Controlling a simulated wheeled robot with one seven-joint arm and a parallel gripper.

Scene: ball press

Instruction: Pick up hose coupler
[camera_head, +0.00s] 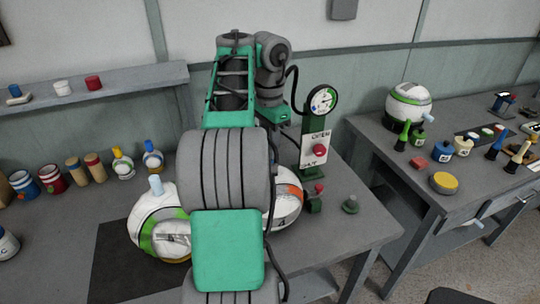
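I cannot tell for sure which thing is the hose coupler. My green and grey arm rises through the middle of the view and bends over at the top. My gripper does not show, and the arm hides part of the bench behind it.
Two white, green and orange balls (160,240) sit behind my arm, partly hidden. A green gauge stand with a red button (318,150) stands behind them. Paint tins (24,184) and bottles line the left. A second bench (385,145) at right holds another ball (409,105) and several tools.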

